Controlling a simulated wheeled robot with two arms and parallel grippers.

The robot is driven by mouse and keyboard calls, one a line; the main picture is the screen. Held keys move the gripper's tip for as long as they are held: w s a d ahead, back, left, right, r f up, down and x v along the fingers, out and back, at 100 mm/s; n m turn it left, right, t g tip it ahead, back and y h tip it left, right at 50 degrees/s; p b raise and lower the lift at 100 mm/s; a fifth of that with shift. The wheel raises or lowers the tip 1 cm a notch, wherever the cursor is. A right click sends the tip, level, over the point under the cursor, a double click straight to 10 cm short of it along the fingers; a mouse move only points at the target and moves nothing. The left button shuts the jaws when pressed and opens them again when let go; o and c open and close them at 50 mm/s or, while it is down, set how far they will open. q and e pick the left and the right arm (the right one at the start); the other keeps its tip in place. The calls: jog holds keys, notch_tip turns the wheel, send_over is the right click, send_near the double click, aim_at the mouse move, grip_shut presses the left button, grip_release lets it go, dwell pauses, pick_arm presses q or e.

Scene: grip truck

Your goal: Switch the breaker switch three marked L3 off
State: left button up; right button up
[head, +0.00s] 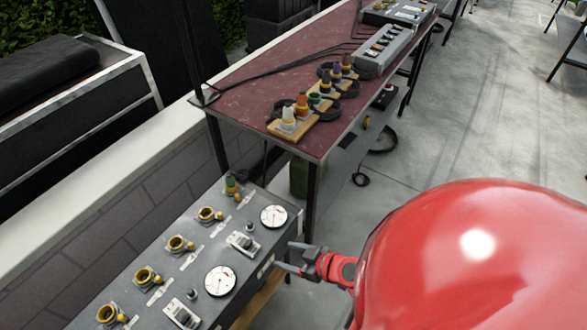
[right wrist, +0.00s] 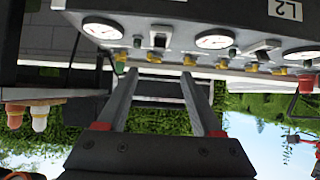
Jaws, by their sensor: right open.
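A grey power panel (head: 190,255) with gauges and yellow-ringed sockets stands at the lower left in the head view. A breaker switch (head: 243,242) sits near its far end and another breaker switch (head: 182,314) nearer me. In the right wrist view, the far breaker switch (right wrist: 160,39) is ahead of the fingers, with another to its right. My right gripper (head: 284,256) is open and empty, beside the panel's front edge near the far switch. My left gripper is not in view.
A dark red table (head: 290,70) with plugs, cables and a grey power strip (head: 384,50) stands beyond the panel. A low wall (head: 110,200) runs behind the panel. A large red rounded body (head: 480,260) fills the lower right.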

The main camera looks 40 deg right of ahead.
jog(key=shift+p+v, duration=0.35)
jog(key=shift+v, duration=0.45)
